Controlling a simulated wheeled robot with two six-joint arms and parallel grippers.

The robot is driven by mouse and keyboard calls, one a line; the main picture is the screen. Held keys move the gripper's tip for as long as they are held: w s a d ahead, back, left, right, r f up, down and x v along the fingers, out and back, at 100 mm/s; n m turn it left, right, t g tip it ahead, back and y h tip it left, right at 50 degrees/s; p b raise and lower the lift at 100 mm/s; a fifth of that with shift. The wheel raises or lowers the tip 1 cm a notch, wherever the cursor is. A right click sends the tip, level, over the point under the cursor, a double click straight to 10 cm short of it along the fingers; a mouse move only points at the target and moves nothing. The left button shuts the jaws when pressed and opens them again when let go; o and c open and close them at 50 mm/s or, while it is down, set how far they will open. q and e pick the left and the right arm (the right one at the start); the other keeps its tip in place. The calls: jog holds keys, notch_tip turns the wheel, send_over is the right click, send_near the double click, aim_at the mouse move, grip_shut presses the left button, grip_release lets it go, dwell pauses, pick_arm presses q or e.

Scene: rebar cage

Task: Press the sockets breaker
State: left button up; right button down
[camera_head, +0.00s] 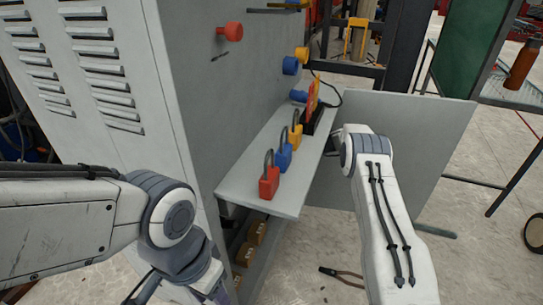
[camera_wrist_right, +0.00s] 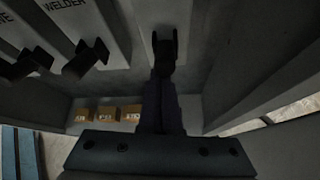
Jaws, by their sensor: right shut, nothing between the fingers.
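In the right wrist view, a row of pale breaker panels carries black lever handles. One panel reads "WELDER" (camera_wrist_right: 68,5), with its black handle (camera_wrist_right: 85,58) below the label. A partly cut-off label ending in "TE" is on the panel at the far left, with another black handle (camera_wrist_right: 27,65). A third black handle (camera_wrist_right: 165,42) is straight ahead, its label out of view. My right gripper (camera_wrist_right: 163,82) is shut and empty, its tips close to this third handle; contact is unclear. In the head view the right gripper is hidden beyond the shelf. My left gripper is out of view.
A grey cabinet (camera_head: 192,110) has a shelf (camera_head: 238,187) with red (camera_head: 269,183), blue (camera_head: 284,157) and yellow padlocks. A grey panel (camera_head: 425,125) stands right of my right arm. Small brown boxes (camera_wrist_right: 106,113) sit low inside. Pliers (camera_head: 342,273) lie on the floor.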

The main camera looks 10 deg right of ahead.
jog(key=shift+w+r, duration=0.15)
jog(key=shift+r, duration=0.15)
dwell(0.5)
notch_tip(320, 180, down, 4)
jog(key=s+d+b, duration=0.1)
jog(key=s+b, duration=0.1)
jog(key=a+r+p+v, duration=0.1)
jog(key=p+v, duration=0.3)
jog(key=v, duration=0.5)
jog(key=shift+w+d+r+p, duration=0.2)
jog(key=shift+d+r+p, duration=0.2)
jog(key=shift+r, duration=0.2)
